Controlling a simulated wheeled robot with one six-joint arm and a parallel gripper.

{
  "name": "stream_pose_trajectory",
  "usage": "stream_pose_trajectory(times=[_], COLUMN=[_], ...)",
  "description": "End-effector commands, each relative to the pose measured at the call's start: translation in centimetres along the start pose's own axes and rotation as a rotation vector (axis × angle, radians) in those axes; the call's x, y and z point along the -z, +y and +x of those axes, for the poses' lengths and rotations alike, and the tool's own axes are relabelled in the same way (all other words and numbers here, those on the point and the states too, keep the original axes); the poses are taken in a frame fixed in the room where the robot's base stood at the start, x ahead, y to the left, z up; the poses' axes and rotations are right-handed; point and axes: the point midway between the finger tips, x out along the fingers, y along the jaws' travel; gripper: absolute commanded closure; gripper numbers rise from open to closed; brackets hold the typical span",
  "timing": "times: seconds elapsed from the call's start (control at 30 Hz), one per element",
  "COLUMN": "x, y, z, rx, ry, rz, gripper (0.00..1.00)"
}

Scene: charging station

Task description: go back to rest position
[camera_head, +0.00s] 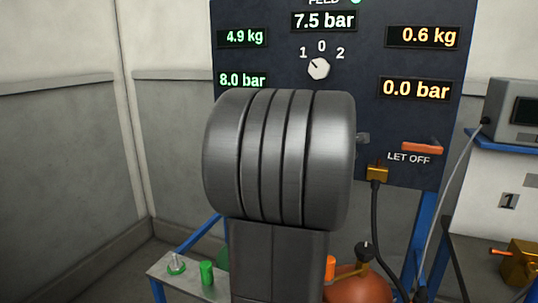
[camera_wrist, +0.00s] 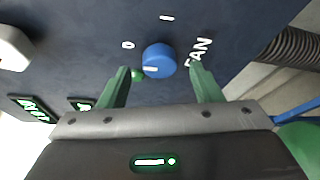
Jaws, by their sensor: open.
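My gripper (camera_wrist: 160,72) shows in the wrist view with its two green fingers spread apart. A blue round knob (camera_wrist: 158,60) on a dark panel (camera_wrist: 90,50) appears between and beyond the fingertips. The fingers look apart from the knob, though the depth is hard to judge. The knob has a white mark and stands near the labels 0 and FAN. A small green spot shows beside it. In the head view my own grey arm fills the middle and the gripper is hidden.
A dark gauge panel (camera_head: 400,135) with a white dial (camera_head: 318,68) and an orange LET OFF lever (camera_head: 421,148) stands behind my arm. A metal shelf (camera_head: 190,283) holds green parts at lower left. An orange tank (camera_head: 358,286) sits low. A grey box (camera_head: 512,112) stands right.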

Motion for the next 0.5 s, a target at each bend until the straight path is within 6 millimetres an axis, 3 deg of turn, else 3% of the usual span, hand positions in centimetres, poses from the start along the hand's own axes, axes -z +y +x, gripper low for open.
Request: stream_pose_trajectory(times=[0.2, 0.5], x=[0.0, 0.0], y=[0.0, 0.0], z=[2.4, 3.0], rx=[0.0, -0.003], ry=[0.001, 0.0], rz=[0.001, 0.007], gripper=[0.41, 0.41])
